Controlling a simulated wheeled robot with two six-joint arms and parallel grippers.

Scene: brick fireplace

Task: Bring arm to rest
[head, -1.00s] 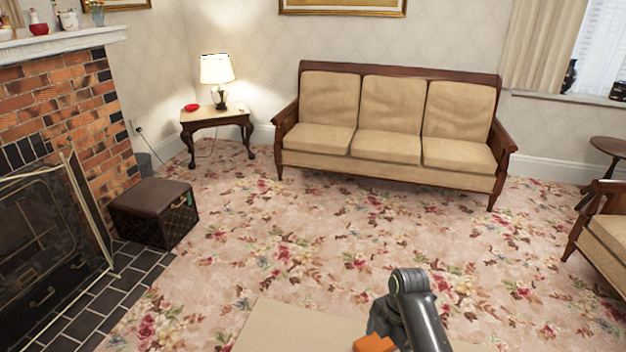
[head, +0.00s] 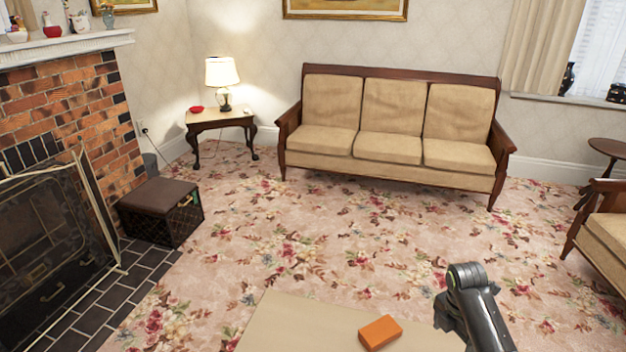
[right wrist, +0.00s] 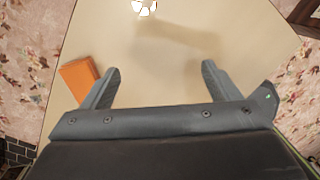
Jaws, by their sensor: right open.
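My right arm (head: 475,305) shows at the bottom right of the head view, beside the orange block. In the right wrist view my right gripper (right wrist: 160,70) is open and empty, with its two fingers spread above a pale beige tabletop (right wrist: 165,85). The orange block (head: 380,332) lies on the tabletop in the head view. It also shows in the right wrist view (right wrist: 77,78), outside the left-hand finger and not between the jaws. My left gripper is not in view.
A brown-topped crate (head: 160,205) and a brick fireplace (head: 70,115) stand at the left. An armchair (head: 605,230) stands at the right edge.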

